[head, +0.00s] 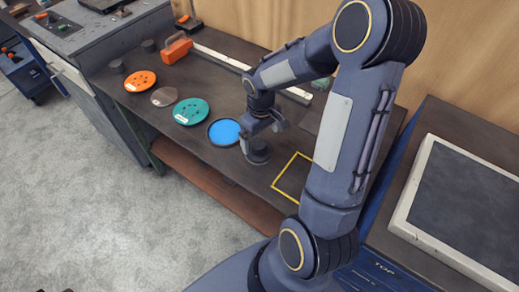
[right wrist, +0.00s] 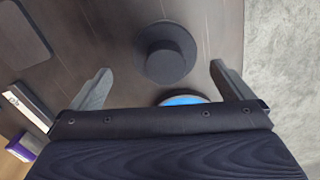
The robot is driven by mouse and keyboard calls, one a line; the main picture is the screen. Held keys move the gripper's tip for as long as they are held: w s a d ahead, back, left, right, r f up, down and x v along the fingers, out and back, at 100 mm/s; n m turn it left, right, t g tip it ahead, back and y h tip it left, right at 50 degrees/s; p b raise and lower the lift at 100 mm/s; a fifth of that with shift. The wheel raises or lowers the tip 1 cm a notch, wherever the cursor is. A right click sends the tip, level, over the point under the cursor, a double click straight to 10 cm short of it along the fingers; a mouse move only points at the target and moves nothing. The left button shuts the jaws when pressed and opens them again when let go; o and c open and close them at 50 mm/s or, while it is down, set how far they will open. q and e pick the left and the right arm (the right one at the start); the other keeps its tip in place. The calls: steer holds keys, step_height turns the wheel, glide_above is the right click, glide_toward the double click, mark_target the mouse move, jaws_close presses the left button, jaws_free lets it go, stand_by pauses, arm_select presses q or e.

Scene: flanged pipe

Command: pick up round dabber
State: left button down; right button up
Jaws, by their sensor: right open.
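The round dabber (head: 257,152) is a dark, round, squat piece with a raised round knob, standing upright on the dark workbench. It also shows in the right wrist view (right wrist: 165,52), at the upper middle. My right gripper (head: 263,134) is just above it in the head view, open and empty. In the right wrist view its two fingers stand wide apart, with the dabber beyond and between their tips, apparently not touched. Small dark bits at the bottom left edge of the head view may be my left gripper; its jaws cannot be made out.
A blue disc (head: 224,132) lies close beside the dabber. Teal (head: 191,111), brown (head: 165,96) and orange (head: 140,81) discs lie farther left. A yellow outlined square (head: 293,177) on the bench to the right is empty. A framed dark panel (head: 466,210) lies at far right.

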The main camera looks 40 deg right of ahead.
mark_target(258, 142)
steer(key=f, duration=0.4)
steer(key=f+p, duration=0.1)
steer(key=f, duration=0.1)
steer(key=shift+w+a, duration=0.3)
steer(key=shift+a, duration=0.05)
steer(key=c, duration=1)
steer(key=shift+r, duration=0.15)
steer(key=shift+r, duration=0.2)
step_height(258, 142, up, 2)
steer(key=shift+w+r, duration=0.1)
steer(key=w+a+r+b, duration=0.3)
steer(key=w+a+r, duration=0.4)
steer(key=a+r, duration=0.3)
steer(key=shift+w+a, duration=0.35)
steer(key=shift+a, duration=0.45)
steer(key=shift+r, duration=0.1)
